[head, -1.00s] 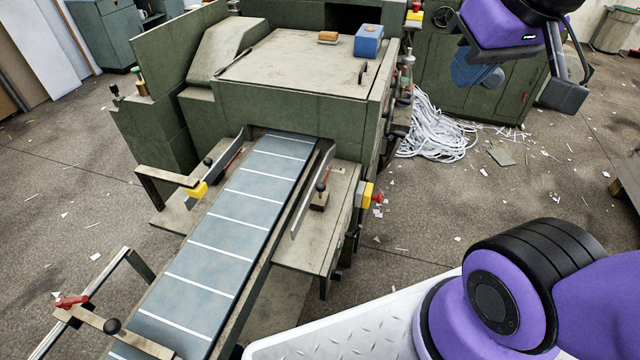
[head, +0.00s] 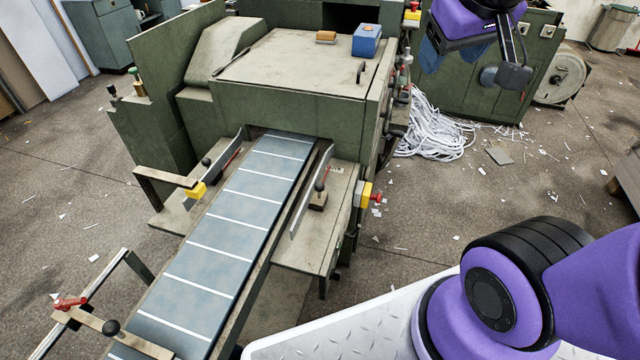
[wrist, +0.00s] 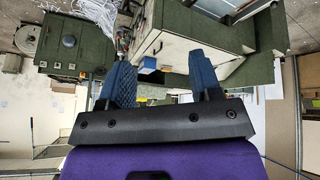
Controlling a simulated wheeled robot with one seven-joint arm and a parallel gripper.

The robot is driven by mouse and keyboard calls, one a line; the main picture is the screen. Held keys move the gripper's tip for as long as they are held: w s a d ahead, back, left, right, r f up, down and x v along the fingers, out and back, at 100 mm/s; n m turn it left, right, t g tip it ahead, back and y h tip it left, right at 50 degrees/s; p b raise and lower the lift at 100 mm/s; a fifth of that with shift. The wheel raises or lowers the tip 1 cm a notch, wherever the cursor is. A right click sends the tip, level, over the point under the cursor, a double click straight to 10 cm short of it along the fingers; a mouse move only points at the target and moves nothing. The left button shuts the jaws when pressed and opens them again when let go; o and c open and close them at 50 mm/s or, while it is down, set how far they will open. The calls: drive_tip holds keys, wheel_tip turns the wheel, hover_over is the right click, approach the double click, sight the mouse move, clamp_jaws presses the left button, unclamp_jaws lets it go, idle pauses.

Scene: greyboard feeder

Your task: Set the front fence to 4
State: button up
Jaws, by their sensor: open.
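A crossbar (head: 105,328) lies over the near end of the slatted grey-blue belt (head: 228,238), at the lower left of the head view. Two upright side plates, a left one (head: 228,158) and a right one (head: 312,190), flank the belt by the machine. I cannot tell which part is the front fence, and no scale numbers are readable. My gripper (head: 440,52) is open and empty in the air at the upper right, far from them. Its two blue fingers (wrist: 163,85) stand apart in the wrist view.
The green machine (head: 285,105) stands behind the belt, with a blue box (head: 367,40) and a brown-topped block (head: 326,36) on top. A yellow-and-red switch (head: 368,194) sticks out at its right side. White strips (head: 436,130) and scraps litter the floor.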

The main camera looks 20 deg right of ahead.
drive_tip(key=w+d+f+n+t, duration=0.1)
drive_tip(key=w+f, duration=0.3)
drive_tip(key=w, duration=0.3)
drive_tip(key=w+f+n, duration=0.2)
drive_tip(key=w+f, duration=0.3)
drive_tip(key=w, duration=0.3)
drive_tip(key=w+d+f+n+t, duration=0.1)
drive_tip(key=w+f, duration=0.3)
drive_tip(key=w, duration=0.3)
drive_tip(key=n+g+y, duration=0.4)
drive_tip(key=g+y, duration=0.1)
drive_tip(key=y, duration=0.1)
approach(321, 183)
drive_tip(key=x, duration=1)
drive_tip(key=shift+f, duration=0.2)
drive_tip(key=shift+c, duration=0.4)
